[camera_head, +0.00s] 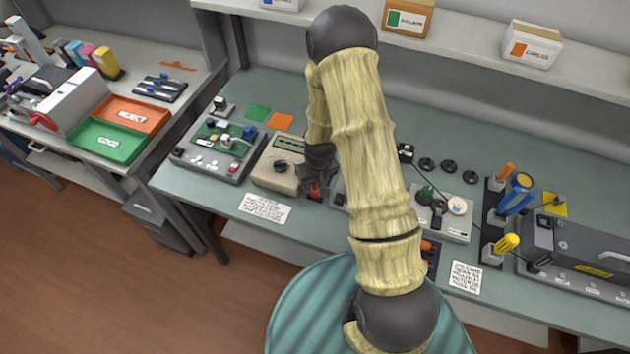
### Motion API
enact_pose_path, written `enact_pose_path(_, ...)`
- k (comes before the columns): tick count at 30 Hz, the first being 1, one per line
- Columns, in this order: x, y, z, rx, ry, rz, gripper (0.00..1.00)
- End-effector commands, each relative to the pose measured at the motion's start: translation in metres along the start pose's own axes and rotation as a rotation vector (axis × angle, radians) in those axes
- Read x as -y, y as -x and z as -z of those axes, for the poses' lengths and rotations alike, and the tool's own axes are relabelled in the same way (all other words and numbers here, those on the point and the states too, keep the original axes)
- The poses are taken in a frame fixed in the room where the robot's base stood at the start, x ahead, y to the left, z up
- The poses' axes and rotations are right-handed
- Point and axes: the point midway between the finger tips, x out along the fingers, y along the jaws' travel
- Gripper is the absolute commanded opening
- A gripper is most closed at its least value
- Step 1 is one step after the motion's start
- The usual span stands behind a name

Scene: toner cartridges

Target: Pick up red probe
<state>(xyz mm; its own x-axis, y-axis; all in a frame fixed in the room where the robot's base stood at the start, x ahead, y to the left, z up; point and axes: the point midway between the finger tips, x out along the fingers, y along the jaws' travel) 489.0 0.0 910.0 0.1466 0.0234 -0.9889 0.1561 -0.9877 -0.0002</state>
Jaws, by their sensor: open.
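A small red item (315,190), apparently the red probe, is at the front of the green-grey workbench, just right of a beige meter box (279,164). My gripper (316,184) is dark, points down and is open. Its fingers are right at the red item, in front of or around it; I cannot tell whether they touch it. The fingers and my arm hide much of the item and the bench behind it.
A circuit-board fixture (217,150) stands left of the meter. A grey box with knobs (441,214), a tool rack (497,217) and a large dark device (585,255) stand right. Paper notes lie along the front edge. A shelf with boxes (408,18) runs behind.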

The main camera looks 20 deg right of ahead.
Motion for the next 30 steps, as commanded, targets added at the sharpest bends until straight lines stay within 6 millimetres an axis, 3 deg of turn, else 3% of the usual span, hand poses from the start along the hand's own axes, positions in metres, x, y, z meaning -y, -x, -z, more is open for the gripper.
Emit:
enact_pose_path(18,0.0,-0.0052,0.0,-0.001,0.0,0.0,0.45)
enact_pose_path(19,0.0,-0.0052,0.0,-0.001,0.0,0.0,0.43)
enact_pose_path(26,0.0,-0.0051,0.0,-0.001,0.0,0.0,0.0)
enact_pose_path(30,0.0,-0.0051,0.0001,-0.001,0.0,0.0,0.0)
